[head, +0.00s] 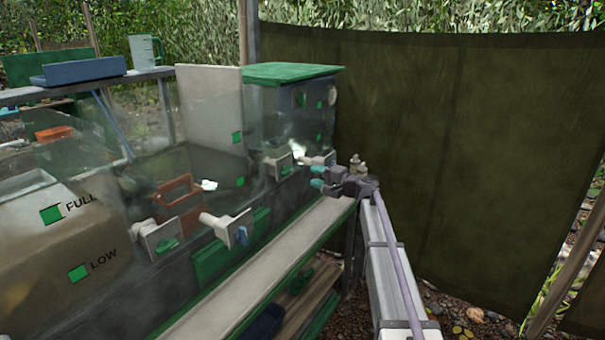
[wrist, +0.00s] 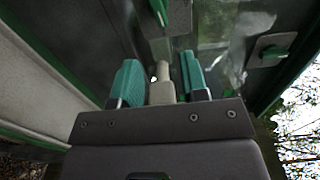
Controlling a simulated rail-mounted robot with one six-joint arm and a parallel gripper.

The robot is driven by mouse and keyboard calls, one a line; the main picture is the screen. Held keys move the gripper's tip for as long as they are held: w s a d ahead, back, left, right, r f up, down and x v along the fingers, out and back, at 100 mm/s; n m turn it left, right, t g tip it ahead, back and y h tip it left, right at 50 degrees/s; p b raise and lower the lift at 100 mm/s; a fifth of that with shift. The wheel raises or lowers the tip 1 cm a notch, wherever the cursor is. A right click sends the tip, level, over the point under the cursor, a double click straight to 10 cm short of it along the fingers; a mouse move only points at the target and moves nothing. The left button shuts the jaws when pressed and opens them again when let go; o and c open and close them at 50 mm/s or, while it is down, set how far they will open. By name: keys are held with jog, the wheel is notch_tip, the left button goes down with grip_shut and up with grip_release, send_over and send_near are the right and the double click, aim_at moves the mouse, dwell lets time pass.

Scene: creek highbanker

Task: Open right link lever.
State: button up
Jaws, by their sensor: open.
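My gripper (head: 317,178) is at the right end of the tank's front, with two teal fingertips apart. In the wrist view my gripper (wrist: 161,75) is open, with a pale beige lever-like post (wrist: 160,88) between its fingers. The fingers stand on either side of the post; whether they touch it I cannot tell. In the head view a whitish lever (head: 317,160) sits just above the fingertips, with a pale plate fitting (head: 278,166) to its left. No label shows which is the right link lever.
Nearer on the tank are another white lever and plate (head: 226,226) and a plate with a green mark (head: 158,237). A long pale ledge (head: 270,262) runs below. A dark green tarp (head: 450,150) hangs at right. In the wrist view a green-marked plate (wrist: 272,50) is at upper right.

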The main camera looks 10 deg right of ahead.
aim_at(289, 172)
jog(key=shift+v, duration=1)
jog(key=w+a, duration=0.2)
jog(key=a, duration=0.1)
jog(key=w+a+n, duration=0.1)
jog(key=w+a, duration=0.1)
jog(key=a, duration=0.1)
jog(key=w+a+n, duration=0.1)
jog(key=w+a, duration=0.1)
jog(key=a, duration=0.1)
jog(key=shift+a, duration=0.2)
jog(key=shift+c, duration=0.2)
